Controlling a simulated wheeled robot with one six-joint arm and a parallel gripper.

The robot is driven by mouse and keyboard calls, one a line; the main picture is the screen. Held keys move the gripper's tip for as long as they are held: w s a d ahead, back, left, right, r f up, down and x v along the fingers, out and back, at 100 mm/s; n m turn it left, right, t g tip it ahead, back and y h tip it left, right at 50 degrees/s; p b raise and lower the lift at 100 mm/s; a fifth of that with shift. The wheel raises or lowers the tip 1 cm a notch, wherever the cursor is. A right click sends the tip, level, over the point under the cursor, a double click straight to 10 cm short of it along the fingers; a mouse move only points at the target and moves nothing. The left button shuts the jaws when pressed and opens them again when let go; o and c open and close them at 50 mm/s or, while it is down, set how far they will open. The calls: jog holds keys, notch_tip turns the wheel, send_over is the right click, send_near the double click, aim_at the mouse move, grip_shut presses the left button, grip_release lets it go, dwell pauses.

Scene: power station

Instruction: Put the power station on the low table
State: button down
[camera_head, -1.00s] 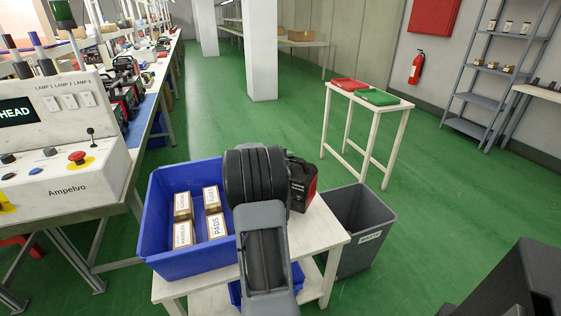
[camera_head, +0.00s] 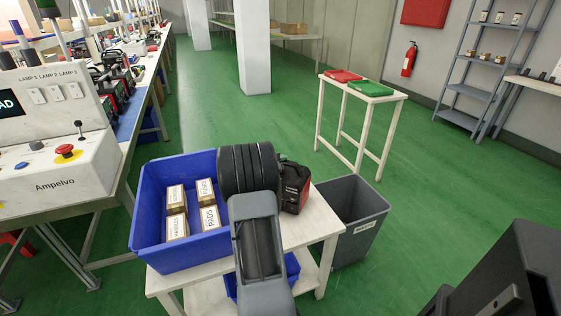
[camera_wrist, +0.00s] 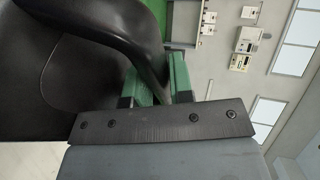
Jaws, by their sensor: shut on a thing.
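The power station (camera_head: 296,188), a black and red box, shows just right of my arm in the head view, partly hidden by it. It appears over the white low table (camera_head: 318,222); I cannot tell whether it touches the top. In the wrist view, my gripper (camera_wrist: 153,84) has green fingers closed around the black handle of the power station (camera_wrist: 92,95).
A blue bin (camera_head: 141,226) with several labelled boxes fills the low table's left part. A grey waste bin (camera_head: 362,246) stands close on the right. A workbench (camera_head: 62,214) is at left. A taller white table (camera_head: 388,96) with red and green trays stands behind.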

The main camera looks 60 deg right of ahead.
jog(key=c, duration=1.4)
grip_release()
jog(key=o, duration=0.4)
jog(key=shift+a+r, duration=0.1)
jog(key=shift+a, duration=0.05)
